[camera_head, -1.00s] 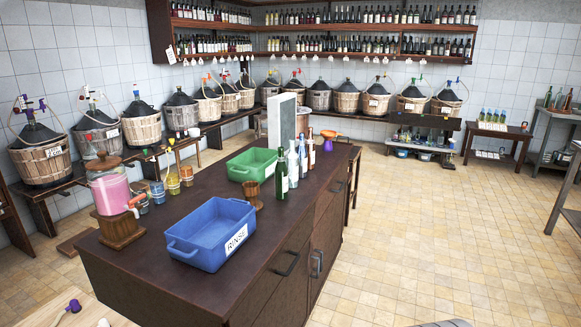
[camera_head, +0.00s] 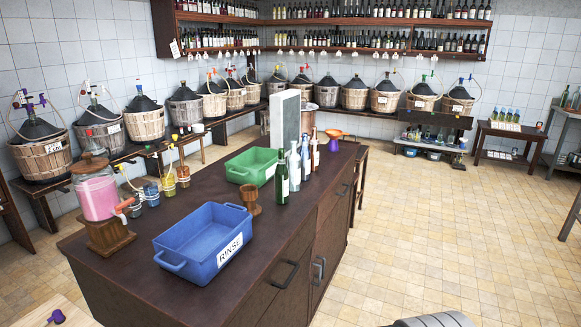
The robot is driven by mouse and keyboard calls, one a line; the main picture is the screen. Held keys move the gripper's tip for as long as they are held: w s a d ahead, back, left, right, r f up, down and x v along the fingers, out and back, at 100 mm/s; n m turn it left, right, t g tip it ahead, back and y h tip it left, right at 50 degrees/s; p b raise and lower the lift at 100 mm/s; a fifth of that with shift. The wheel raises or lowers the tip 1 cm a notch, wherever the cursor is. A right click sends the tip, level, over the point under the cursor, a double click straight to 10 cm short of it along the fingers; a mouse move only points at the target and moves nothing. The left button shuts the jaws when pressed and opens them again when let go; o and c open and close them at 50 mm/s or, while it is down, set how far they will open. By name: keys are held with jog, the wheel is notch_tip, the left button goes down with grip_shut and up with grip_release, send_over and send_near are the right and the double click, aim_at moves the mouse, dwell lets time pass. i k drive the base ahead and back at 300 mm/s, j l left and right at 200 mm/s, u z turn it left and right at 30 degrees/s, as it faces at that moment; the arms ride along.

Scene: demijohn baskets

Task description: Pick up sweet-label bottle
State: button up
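A small group of bottles stands upright on the dark island counter (camera_head: 150,262). A green bottle (camera_head: 282,180) with a pale label is nearest. Behind it stand a pale bluish bottle (camera_head: 295,168), another pale bottle (camera_head: 305,160) and a darker bottle (camera_head: 314,152) with a light label. I cannot read the word sweet on any of them. Many more bottles (camera_head: 380,11) line the wall shelves, with labels too small to read.
The counter also holds a blue RINSE tub (camera_head: 225,228), a green tub (camera_head: 238,167), a wooden cup (camera_head: 250,200), a pink-filled dispenser (camera_head: 96,190) and an orange funnel (camera_head: 334,134). Basketed demijohns (camera_head: 144,118) line the walls. The tiled floor (camera_head: 430,230) right of the counter is open.

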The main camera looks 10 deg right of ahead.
aim_at(293, 160)
jog(key=i+l+u, duration=0.1)
jog(key=i+l, duration=0.3)
jog(key=i+l+u, duration=0.15)
jog(key=i+l, duration=0.25)
jog(key=i+l+u, duration=0.1)
jog(key=i+l, duration=0.35)
jog(key=i+l+u, duration=0.1)
jog(key=i+l, duration=0.3)
jog(key=i+l+u, duration=0.15)
jog(key=i+l, duration=0.25)
jog(key=l, duration=0.2)
jog(key=i+l+u, duration=0.1)
jog(key=i+l, duration=0.25)
jog(key=l, duration=0.25)
